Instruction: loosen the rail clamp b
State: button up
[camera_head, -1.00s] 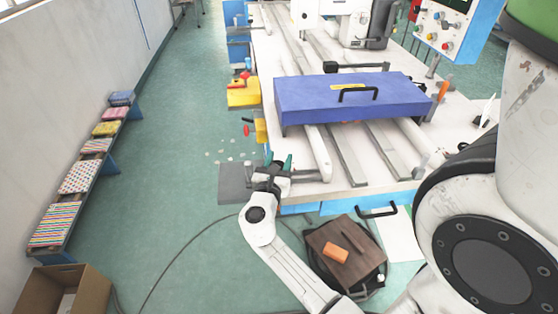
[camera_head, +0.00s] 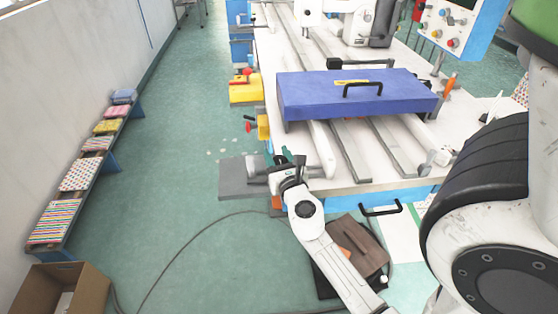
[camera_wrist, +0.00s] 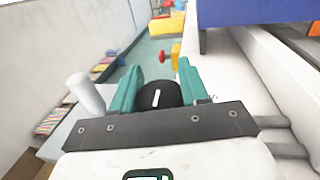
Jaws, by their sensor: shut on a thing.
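A round black knob with a white line mark (camera_wrist: 158,96) sits between the teal fingers of my gripper (camera_wrist: 158,72) in the wrist view. My gripper is shut on this knob, with one finger on each side; the white line points nearly along the view. I take the knob to be that of rail clamp b, but no label shows. In the head view my gripper (camera_head: 284,157) is at the near left corner of the white table (camera_head: 345,180). The knob is mostly hidden there by my gripper and wrist.
A grey plate (camera_head: 236,180) juts left from the table corner. A blue cover with a black handle (camera_head: 355,96) lies across the rails. A red knob (camera_head: 248,127) and yellow block (camera_head: 263,127) are farther along the table's left side. Open floor lies left.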

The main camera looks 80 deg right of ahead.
jog(key=shift+w+r+n+t+y+b, duration=0.1)
jog(key=shift+r+n+t+y+b, duration=0.1)
jog(key=shift+n+t+y, duration=0.2)
jog(key=shift+w+r+n+t+y+b, duration=0.1)
jog(key=shift+n+t+y+b, duration=0.15)
jog(key=shift+t, duration=0.25)
jog(key=shift+w+a+r+n+t+y+b, duration=0.1)
jog(key=shift+n+t+y+b, duration=0.2)
jog(key=shift+n+t+y, duration=0.45)
jog(key=o, duration=1.1)
jog(key=shift+c, duration=0.2)
jog(key=shift+f, duration=0.2)
